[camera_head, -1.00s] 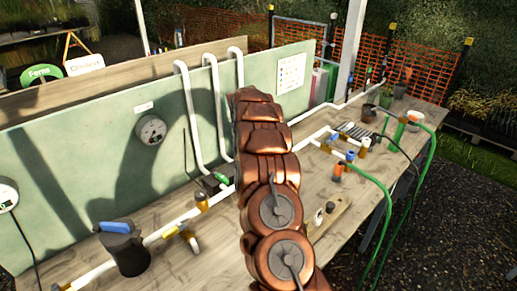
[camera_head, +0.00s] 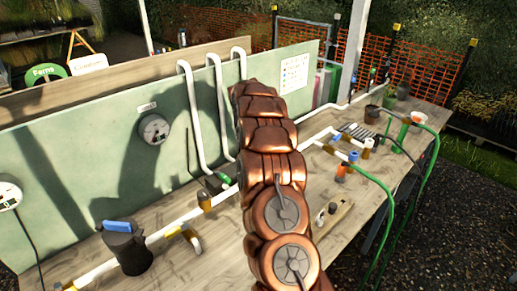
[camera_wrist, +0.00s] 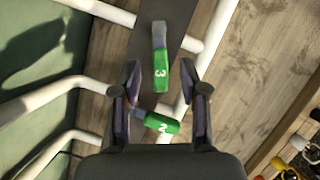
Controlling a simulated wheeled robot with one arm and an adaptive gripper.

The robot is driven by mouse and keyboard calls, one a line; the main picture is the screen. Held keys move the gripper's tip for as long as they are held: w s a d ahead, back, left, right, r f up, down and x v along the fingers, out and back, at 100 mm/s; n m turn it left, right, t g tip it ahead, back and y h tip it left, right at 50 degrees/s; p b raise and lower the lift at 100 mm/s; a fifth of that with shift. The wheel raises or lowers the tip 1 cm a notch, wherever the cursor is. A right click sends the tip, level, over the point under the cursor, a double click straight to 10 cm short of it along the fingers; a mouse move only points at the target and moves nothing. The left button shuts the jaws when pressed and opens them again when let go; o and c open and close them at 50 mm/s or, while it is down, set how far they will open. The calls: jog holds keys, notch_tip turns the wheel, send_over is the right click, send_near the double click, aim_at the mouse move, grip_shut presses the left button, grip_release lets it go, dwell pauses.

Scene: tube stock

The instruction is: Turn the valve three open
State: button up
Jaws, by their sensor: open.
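In the wrist view, the valve three handle (camera_wrist: 161,73) is a green grip marked "3" on a grey metal lever, lying nearly upright in the picture. My gripper (camera_wrist: 160,68) is open, with one finger on each side of this handle and a gap to both. I cannot tell how far the fingers are above it. The valve two handle (camera_wrist: 162,123), green and marked "2", lies nearly sideways closer to the gripper's base, partly hidden by a finger. In the head view, my arm hides my gripper and valve three.
White pipes (camera_head: 192,110) run down the green panel (camera_head: 90,135) to the wooden bench (camera_head: 330,225). A dark pot-like part with a blue handle (camera_head: 118,226) stands at front left. Green hoses (camera_head: 388,205) hang at right. A wooden block with knobs (camera_head: 331,217) lies right of my arm.

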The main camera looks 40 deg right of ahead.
jog(key=v, duration=0.9)
